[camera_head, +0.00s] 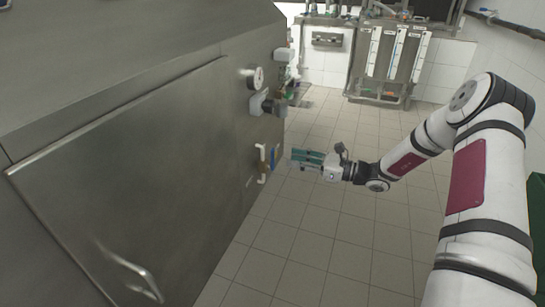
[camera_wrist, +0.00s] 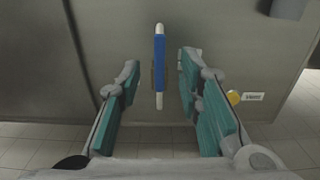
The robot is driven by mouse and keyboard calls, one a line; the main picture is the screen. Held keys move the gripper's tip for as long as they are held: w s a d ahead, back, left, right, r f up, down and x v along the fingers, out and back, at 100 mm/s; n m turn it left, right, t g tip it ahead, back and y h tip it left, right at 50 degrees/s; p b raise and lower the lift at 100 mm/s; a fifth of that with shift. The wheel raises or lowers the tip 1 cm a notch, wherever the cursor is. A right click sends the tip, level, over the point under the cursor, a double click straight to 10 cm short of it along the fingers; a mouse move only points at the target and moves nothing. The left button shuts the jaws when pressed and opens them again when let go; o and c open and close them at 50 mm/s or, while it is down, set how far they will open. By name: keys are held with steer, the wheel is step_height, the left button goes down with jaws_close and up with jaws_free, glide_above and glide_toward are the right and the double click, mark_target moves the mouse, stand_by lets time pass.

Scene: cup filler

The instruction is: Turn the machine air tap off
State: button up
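The tap shows in the wrist view as an upright blue handle (camera_wrist: 159,62) with white ends, on the grey machine's side. In the head view, a blue piece (camera_head: 274,157) that looks like this handle is low on the machine, beside a white pipe-like handle (camera_head: 262,164). My gripper (camera_head: 294,156) is just right of the blue piece, pointing at the machine. In the wrist view its teal-padded fingers are spread, with the handle ahead and between them. The fingers appear apart from the handle, and nothing is held.
The large metal machine (camera_head: 150,150) fills the left side, with a gauge (camera_head: 256,77) and fittings above the tap. In the wrist view, a yellow round part (camera_wrist: 234,97) and a small label (camera_wrist: 253,97) are right of the fingers. The tiled floor (camera_head: 330,235) is clear.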

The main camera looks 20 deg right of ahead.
mark_target(274, 154)
steer(key=b+x, duration=0.2)
steer(key=x, duration=0.6)
steer(key=shift+w+a, duration=0.1)
jaws_close()
